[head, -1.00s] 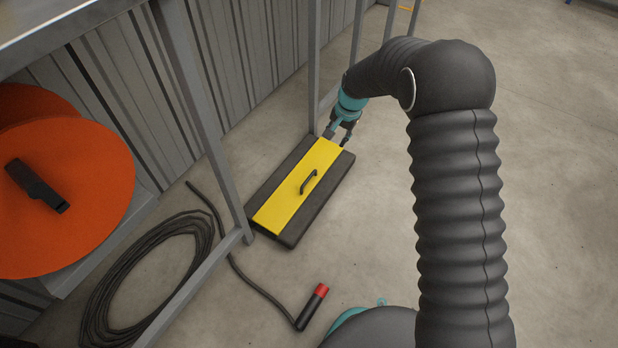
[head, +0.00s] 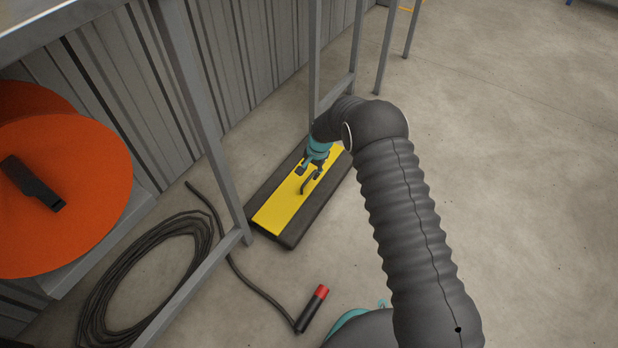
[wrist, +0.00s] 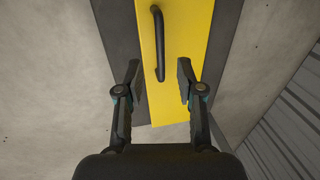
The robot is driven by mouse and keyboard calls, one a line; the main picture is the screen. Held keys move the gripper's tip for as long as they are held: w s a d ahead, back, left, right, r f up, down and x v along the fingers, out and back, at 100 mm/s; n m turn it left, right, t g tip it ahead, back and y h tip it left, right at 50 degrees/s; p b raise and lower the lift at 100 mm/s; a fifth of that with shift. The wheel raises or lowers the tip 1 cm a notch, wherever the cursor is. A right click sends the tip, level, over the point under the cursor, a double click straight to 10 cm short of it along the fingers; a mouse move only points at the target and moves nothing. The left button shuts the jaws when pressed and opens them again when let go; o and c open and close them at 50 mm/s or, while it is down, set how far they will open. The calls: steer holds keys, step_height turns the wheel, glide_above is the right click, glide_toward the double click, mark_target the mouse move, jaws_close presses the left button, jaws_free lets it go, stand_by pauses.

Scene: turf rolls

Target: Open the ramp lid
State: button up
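The ramp lid is a yellow panel (head: 282,207) set between dark ramp sides on the floor, and it lies flat and shut. A black bar handle (head: 309,182) stands on the lid. In the wrist view the handle (wrist: 158,42) runs lengthwise above the fingertips, over the yellow lid (wrist: 181,60). My gripper (head: 309,174) is over the far half of the lid, close to the handle. In the wrist view its fingers (wrist: 160,80) are spread wide apart with nothing between them but the handle's near end. I cannot tell how high it is above the lid.
Grey metal frame posts (head: 213,130) stand left of the ramp, before a corrugated wall. A coiled black cable (head: 150,265) with a red-tipped plug (head: 313,308) lies nearer on the floor. An orange reel (head: 60,195) is at the left. The floor at right is clear.

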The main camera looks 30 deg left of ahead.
mark_target(308, 179)
steer(key=shift+a+f, duration=0.25)
steer(key=shift+f, duration=0.95)
steer(key=shift+a+f, duration=0.2)
steer(key=shift+f, duration=0.95)
jaws_close()
